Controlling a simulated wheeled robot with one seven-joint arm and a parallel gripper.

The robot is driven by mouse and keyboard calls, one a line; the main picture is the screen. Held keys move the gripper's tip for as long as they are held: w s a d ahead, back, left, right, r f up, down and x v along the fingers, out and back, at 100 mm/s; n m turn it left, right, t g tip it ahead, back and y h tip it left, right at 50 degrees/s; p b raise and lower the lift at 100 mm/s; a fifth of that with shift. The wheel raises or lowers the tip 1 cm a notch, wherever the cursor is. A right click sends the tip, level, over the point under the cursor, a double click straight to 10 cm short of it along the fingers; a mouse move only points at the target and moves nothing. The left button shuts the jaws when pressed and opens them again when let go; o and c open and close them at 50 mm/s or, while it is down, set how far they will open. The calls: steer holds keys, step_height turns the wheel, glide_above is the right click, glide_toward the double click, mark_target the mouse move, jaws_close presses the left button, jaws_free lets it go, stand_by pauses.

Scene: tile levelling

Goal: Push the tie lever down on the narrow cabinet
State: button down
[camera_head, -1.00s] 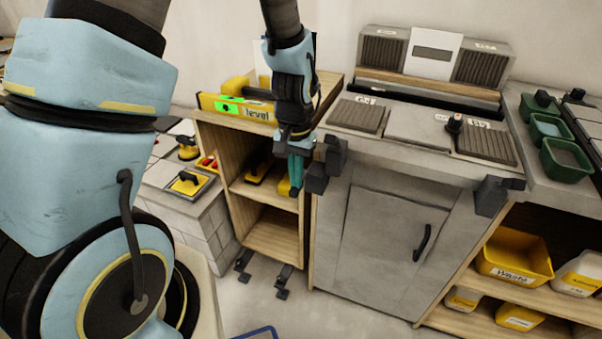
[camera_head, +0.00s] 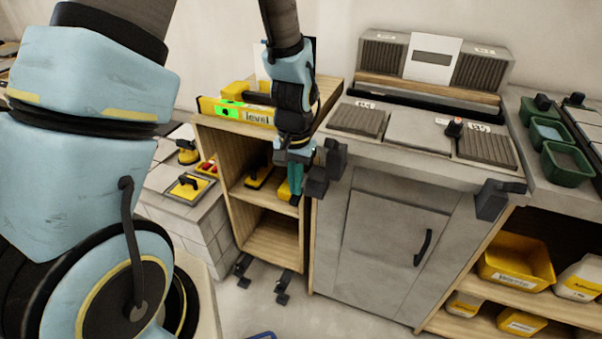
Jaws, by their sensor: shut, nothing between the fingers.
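The narrow cabinet (camera_head: 239,190) is an open wooden shelf unit left of the grey bench cabinet. Dark angular lever-like parts (camera_head: 316,182) stand out at its right front edge, by the grey cabinet's corner. I cannot tell for sure which of them is the tie lever. My gripper (camera_head: 296,196) points down in front of the narrow cabinet's right side, just left of these parts. Its teal fingers are shut with nothing between them. Whether they touch the dark parts is unclear. My gripper hides part of the cabinet's edge.
A yellow level (camera_head: 237,112) lies on the narrow cabinet's top. The grey bench cabinet (camera_head: 385,245) has a closed door with a black handle (camera_head: 423,248). A small black-and-red part (camera_head: 454,128) is on its top. Dark feet (camera_head: 282,287) stick out at the floor.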

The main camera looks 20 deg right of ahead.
step_height(320, 180, up, 7)
steer(key=p, duration=0.5)
steer(key=shift+r, duration=0.15)
steer(key=w+a+r+n, duration=0.1)
steer(key=a+r+n, duration=0.2)
steer(key=a, duration=0.9)
steer(key=a+r+n+t, duration=0.1)
steer(key=a+r+n, duration=0.3)
steer(key=a+r, duration=0.5)
steer(key=a, duration=0.3)
steer(key=shift+w+a+r+t, duration=0.15)
steer(key=shift+w+a+t, duration=0.15)
steer(key=shift+w+a, duration=0.1)
